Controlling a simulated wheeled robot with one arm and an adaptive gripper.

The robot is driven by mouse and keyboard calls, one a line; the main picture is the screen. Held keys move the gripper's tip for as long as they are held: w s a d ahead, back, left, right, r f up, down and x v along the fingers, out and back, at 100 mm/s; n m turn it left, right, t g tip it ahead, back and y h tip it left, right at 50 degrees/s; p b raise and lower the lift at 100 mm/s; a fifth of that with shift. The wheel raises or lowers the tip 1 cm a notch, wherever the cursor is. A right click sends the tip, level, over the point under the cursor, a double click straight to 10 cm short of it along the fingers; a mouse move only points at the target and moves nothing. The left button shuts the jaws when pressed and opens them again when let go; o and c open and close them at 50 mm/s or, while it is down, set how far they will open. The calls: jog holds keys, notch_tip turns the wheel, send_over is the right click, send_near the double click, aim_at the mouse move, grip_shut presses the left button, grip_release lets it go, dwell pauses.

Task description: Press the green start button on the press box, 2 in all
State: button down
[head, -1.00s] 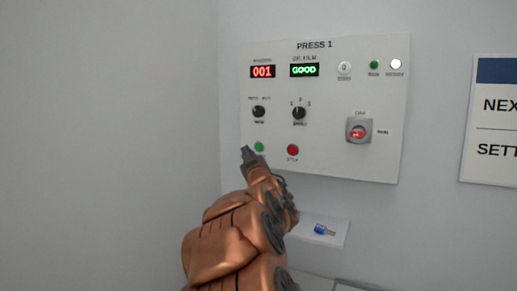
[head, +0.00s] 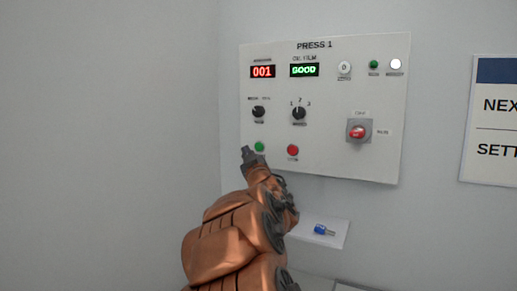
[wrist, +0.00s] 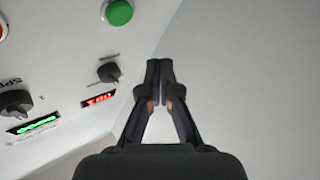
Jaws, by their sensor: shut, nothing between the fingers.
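The press box (head: 345,95) is a white panel on the wall labelled PRESS 1. Its green start button (head: 259,147) is at the lower left and also shows at the top of the wrist view (wrist: 119,12). The red counter display (head: 263,71) reads 001 and the green display (head: 304,70) reads GOOD. My gripper (head: 248,151) is shut and empty, just left of the green button in the head view. In the wrist view my fingertips (wrist: 159,66) are together, apart from the button in the picture. The depth gap to the panel is unclear.
A red button (head: 292,150) is right of the green one, with two black knobs (head: 298,113) above. A red switch (head: 357,131) is at the right. A small shelf (head: 336,243) below holds a blue object (head: 323,230). A sign (head: 495,120) hangs at far right.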

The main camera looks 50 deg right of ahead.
aim_at(259, 147)
jog(key=a+n, duration=0.1)
jog(key=n, duration=0.5)
jog(key=a+n, duration=0.1)
jog(key=n, duration=0.5)
jog(key=s+a+n+p, duration=0.1)
jog(key=n, duration=0.6)
jog(key=shift+a+g+y, duration=0.3)
jog(key=shift+a, duration=0.1)
jog(key=shift+d, duration=0.1)
jog(key=shift+w+d+p, duration=0.4)
jog(key=shift+d+p, duration=0.45)
jog(key=shift+d, duration=0.55)
jog(key=shift+w+d+p, duration=0.45)
jog(key=shift+d+p, duration=0.45)
jog(key=shift+d, duration=0.45)
jog(key=shift+w+d+p, duration=0.4)
jog(key=shift+d+p, duration=0.45)
jog(key=shift+d, duration=0.55)
